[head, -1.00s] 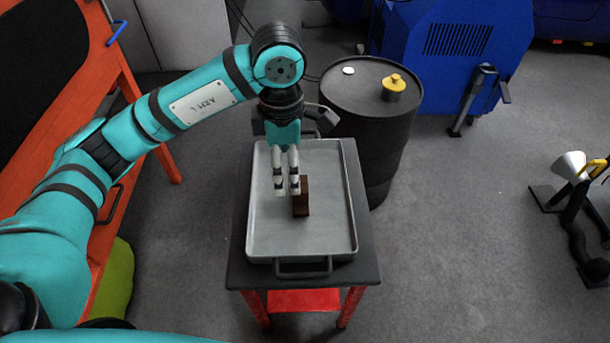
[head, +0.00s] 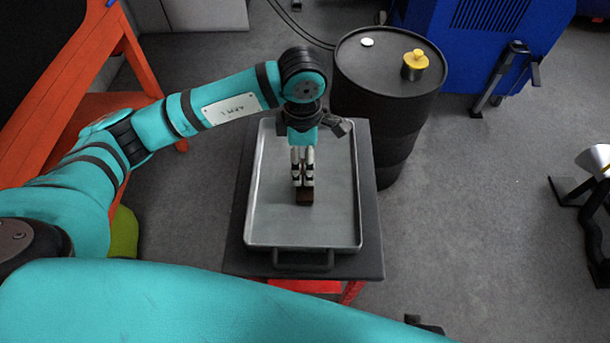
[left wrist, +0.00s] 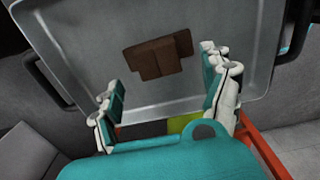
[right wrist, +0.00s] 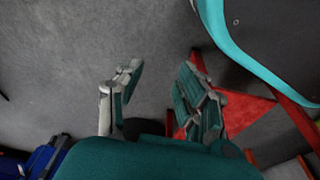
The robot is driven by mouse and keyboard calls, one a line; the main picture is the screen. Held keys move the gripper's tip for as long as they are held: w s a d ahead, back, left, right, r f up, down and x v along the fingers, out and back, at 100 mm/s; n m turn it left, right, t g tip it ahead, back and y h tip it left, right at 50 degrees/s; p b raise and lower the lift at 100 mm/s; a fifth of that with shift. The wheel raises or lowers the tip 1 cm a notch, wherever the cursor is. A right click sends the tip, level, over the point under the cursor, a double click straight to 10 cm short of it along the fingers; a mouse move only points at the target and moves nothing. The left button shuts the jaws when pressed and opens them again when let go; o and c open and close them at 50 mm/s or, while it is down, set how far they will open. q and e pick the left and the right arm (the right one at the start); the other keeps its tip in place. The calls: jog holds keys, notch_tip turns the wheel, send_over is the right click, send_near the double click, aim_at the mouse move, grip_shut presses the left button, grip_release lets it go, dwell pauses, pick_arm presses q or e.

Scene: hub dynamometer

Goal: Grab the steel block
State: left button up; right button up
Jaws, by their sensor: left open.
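The block (head: 304,198) is dark brown, not steel-coloured, and sits on the bare floor of a grey metal tray (head: 257,213). In the left wrist view the block (left wrist: 158,57) has a stepped outline and lies beyond the fingertips, left of the right-hand finger. My left gripper (head: 303,180) points down over the tray and partly covers the block in the head view. In the left wrist view its fingers (left wrist: 165,92) are spread, with nothing between them. My right gripper (right wrist: 160,92) is open and empty above the grey floor, away from the tray.
The tray has raised rims and end handles, and rests on a dark-topped cart (head: 370,225) with red legs. A black drum (head: 385,110) stands close behind right. A blue cabinet (head: 470,50) is farther back. An orange bench (head: 90,90) stands left.

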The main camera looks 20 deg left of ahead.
aim_at(304, 194)
pick_arm(q)
notch_tip(304, 194, down, 6)
jog(key=shift+w+d+r, duration=0.1)
jog(key=shift+d+r, duration=0.05)
jog(key=shift+r, duration=0.05)
jog(key=shift+f, duration=0.2)
jog(key=shift+c, duration=1.5)
jog(key=c, duration=1.4)
jog(key=shift+w, duration=0.1)
grip_shut()
pick_arm(e)
jog(key=shift+w+r, duration=0.55)
jog(key=shift+r, duration=0.25)
